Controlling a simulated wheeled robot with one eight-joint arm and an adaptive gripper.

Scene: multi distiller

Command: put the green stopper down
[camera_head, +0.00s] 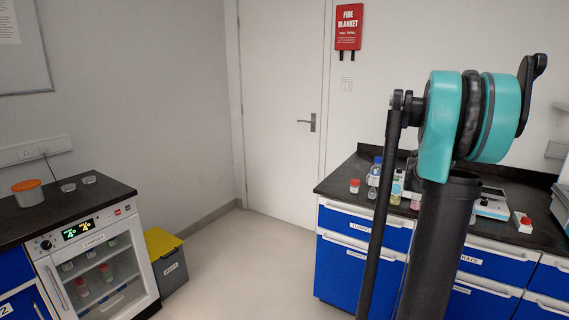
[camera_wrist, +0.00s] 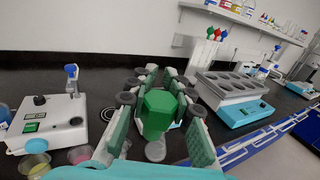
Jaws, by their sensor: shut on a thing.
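The green stopper (camera_wrist: 158,108) is a faceted green block in the middle of the wrist view. My gripper (camera_wrist: 160,82) is shut on it, with the green-padded fingers on both sides. The black worktop (camera_wrist: 100,66) lies beyond and around the fingers. A grey round shape shows just under the stopper, and I cannot tell what it is or whether it touches the stopper. In the head view my arm stands in front of the right bench, and neither gripper nor stopper can be made out.
In the wrist view, a white device (camera_wrist: 42,122) stands left, with small coloured containers (camera_wrist: 35,165) near it. A multi-well heating unit (camera_wrist: 232,95) stands right. A shelf (camera_wrist: 235,12) hangs behind. In the head view, small bottles (camera_head: 355,186) stand on the right bench.

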